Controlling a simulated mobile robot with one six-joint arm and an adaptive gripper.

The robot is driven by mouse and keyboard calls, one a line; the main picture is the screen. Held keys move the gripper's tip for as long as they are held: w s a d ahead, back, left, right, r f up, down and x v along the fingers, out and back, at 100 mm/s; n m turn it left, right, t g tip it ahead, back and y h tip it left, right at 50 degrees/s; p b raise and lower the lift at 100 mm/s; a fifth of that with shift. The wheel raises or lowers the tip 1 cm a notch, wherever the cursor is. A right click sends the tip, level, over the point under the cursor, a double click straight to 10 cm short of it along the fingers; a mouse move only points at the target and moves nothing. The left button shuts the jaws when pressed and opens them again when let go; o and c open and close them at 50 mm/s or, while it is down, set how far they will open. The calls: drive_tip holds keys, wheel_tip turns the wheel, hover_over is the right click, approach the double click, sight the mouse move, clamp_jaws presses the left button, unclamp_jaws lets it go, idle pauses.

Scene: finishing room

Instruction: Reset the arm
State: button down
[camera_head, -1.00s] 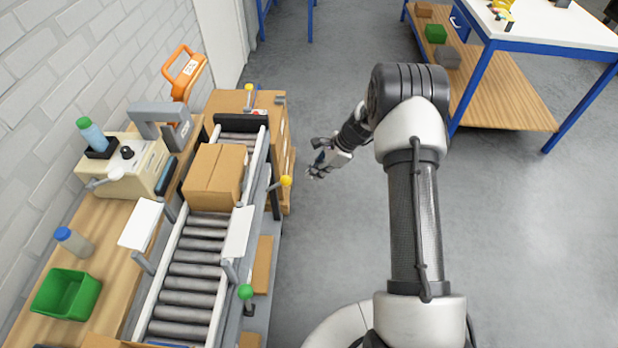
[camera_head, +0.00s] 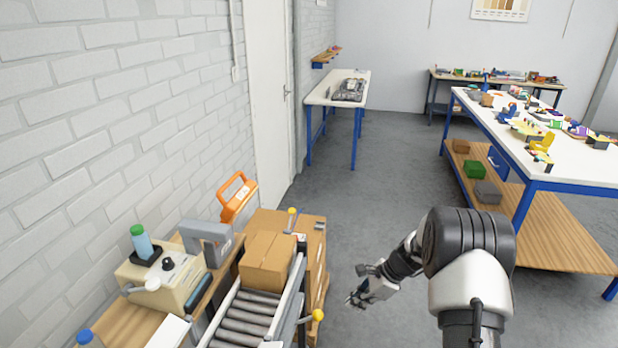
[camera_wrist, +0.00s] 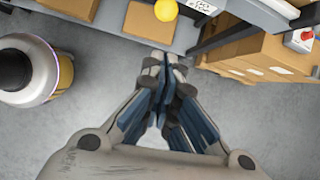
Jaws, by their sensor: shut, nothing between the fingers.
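My gripper (camera_head: 357,299) is at the end of my arm, over the grey floor to the right of the roller conveyor. In the wrist view my gripper (camera_wrist: 165,64) has its blue-padded fingers together, with nothing between them. It is apart from the conveyor and the boxes. My arm is bent, with its dark elbow joint at the lower right of the head view.
A cardboard box (camera_head: 268,261) sits on the roller conveyor (camera_head: 243,318). A yellow knob (camera_head: 318,314) sticks out on the gripper's side. A white-topped workbench (camera_head: 520,150) stands right, another table (camera_head: 338,88) at the back. Open floor (camera_head: 385,190) lies between.

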drive_tip(key=s+a+r+n+h, duration=0.1)
drive_tip(key=s+a+r+n, duration=0.35)
drive_tip(key=r, duration=0.75)
drive_tip(key=s+a+r+n+h, duration=0.1)
drive_tip(key=s+r+n+h, duration=0.1)
drive_tip(key=s+r+n, duration=0.75)
drive_tip(key=s+r+n+t+h, duration=0.1)
drive_tip(key=s+r+n, duration=0.2)
drive_tip(key=s, duration=0.7)
drive_tip(key=s+r+n+t+h, duration=0.1)
drive_tip(key=s+r+n+t, duration=0.1)
drive_tip(key=s, duration=0.9)
wheel_tip(320, 180, up, 2)
drive_tip(key=shift+d+r+n+h+b, duration=0.15)
drive_tip(key=shift+d+n+h+b, duration=0.2)
drive_tip(key=shift+n, duration=0.35)
